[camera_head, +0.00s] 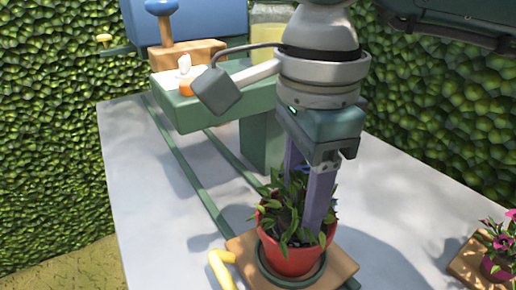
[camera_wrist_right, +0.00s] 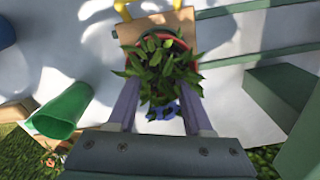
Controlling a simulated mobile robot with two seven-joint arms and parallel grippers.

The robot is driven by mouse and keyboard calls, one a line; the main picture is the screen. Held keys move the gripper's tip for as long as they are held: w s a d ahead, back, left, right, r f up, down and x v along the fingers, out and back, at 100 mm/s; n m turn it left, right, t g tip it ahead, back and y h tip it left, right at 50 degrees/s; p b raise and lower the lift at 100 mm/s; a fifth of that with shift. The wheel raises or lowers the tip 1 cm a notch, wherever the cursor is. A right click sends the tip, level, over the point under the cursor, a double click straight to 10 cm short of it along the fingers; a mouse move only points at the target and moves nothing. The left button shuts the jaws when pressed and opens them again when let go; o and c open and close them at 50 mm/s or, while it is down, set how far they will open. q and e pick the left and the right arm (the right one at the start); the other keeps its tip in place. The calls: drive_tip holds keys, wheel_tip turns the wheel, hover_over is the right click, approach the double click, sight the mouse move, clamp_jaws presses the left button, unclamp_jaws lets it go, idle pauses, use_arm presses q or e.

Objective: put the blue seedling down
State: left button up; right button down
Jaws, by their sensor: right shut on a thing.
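The blue seedling is a leafy plant in a red pot (camera_head: 290,255), with small blue petals that show in the right wrist view (camera_wrist_right: 165,110). The pot is upright at a wooden board (camera_head: 345,262) with a dark green ring around the pot's foot. I cannot tell whether its base rests fully there. My right gripper (camera_head: 312,215) points down with its two purple fingers among the leaves and is shut on the seedling. In the right wrist view the fingers (camera_wrist_right: 158,112) flank the foliage. The left gripper is not in view.
The board has a yellow handle (camera_head: 222,268) and sits by green rails (camera_head: 195,180) on a pale table (camera_head: 140,180). A green machine arm (camera_head: 215,105) stands behind. A pink-flowered plant (camera_head: 498,245) is on a wooden block at right. A green cup-like thing (camera_wrist_right: 62,112) lies at left in the wrist view.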

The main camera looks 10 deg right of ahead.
sight(302, 196)
drive_tip(key=shift+f, duration=0.1)
drive_tip(key=shift+f, duration=0.15)
drive_tip(key=c, duration=0.6)
unclamp_jaws()
drive_tip(key=shift+r, duration=0.35)
wheel_tip(302, 196, up, 12)
drive_tip(key=shift+f, duration=0.15)
